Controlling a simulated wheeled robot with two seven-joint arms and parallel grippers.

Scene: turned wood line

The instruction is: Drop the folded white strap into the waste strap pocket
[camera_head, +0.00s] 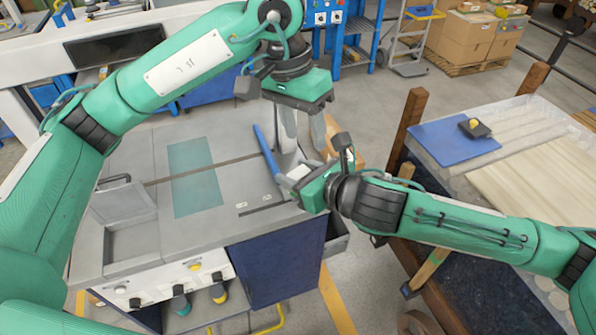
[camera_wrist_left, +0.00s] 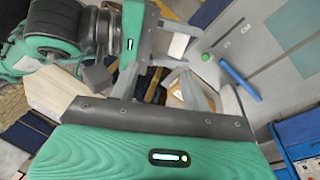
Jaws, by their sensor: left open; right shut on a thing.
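My right gripper (camera_head: 290,183) is shut at the right end of the grey bench. A small white piece (camera_head: 298,172), which looks like the folded white strap, shows at its fingers; its folds are too small to make out. A white patch (camera_wrist_left: 178,45) by the right gripper in the left wrist view may be the same piece. My left gripper (camera_head: 303,148) is open, pointing down just above and behind the right gripper. Nothing clear is between its fingers (camera_wrist_left: 160,72). A grey open pocket (camera_head: 338,238) hangs on the bench's right side; I cannot tell if it is the waste strap pocket.
A blue bar-shaped tool (camera_head: 265,150) lies on the bench (camera_head: 135,160) beside the grippers. A teal mat (camera_head: 195,178) lies left of it, and an open-lidded recess (camera_head: 132,240) is at the front left. A wooden-posted table with a blue board (camera_head: 452,142) stands right.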

